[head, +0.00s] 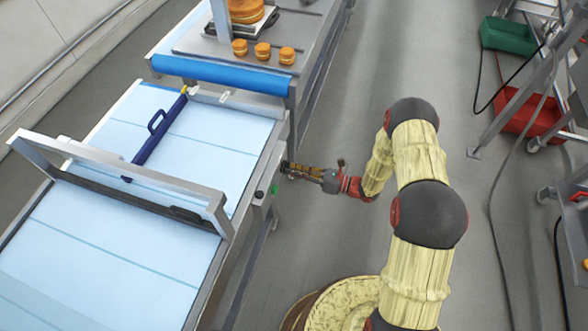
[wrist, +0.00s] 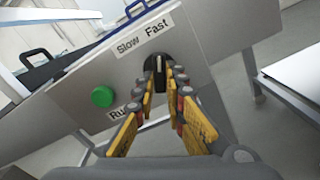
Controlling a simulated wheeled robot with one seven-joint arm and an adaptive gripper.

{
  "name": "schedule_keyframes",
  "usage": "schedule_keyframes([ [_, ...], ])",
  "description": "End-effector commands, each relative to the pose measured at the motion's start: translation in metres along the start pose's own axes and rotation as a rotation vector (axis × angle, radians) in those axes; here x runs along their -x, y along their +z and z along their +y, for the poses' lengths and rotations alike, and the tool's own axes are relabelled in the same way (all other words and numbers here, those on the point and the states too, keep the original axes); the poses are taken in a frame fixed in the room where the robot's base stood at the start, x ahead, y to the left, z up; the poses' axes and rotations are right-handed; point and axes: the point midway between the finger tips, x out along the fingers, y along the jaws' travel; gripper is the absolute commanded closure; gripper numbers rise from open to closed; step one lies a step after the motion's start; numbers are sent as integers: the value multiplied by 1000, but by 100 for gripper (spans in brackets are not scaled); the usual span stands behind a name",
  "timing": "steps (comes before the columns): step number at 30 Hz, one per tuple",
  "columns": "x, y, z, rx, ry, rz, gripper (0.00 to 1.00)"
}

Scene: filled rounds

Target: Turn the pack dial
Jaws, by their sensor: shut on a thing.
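The pack dial (wrist: 159,62) is a black round knob with a pale pointer line, on the grey side panel of the conveyor under a "Slow Fast" label (wrist: 144,39). In the wrist view my gripper (wrist: 160,80) has its yellow fingers on both sides of the dial's raised grip, shut on it. In the head view my gripper (head: 287,168) reaches left to the machine's side, where the dial itself is too small to make out.
A green button (wrist: 102,97) sits left of the dial, above a partly hidden "Ru..." label. The pale blue conveyor belt (head: 200,150) has a blue bar with a handle (head: 156,127) across it. Several orange rounds (head: 262,50) stand behind. Open floor lies right of the machine.

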Motion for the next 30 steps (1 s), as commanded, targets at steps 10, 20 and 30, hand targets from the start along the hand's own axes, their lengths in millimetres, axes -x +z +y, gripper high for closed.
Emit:
schedule_keyframes([
  [10,0,0,0,-73,-1,-1,100],
  [20,0,1,0,-76,-2,-1,100],
  [30,0,0,0,-76,-1,-1,72],
])
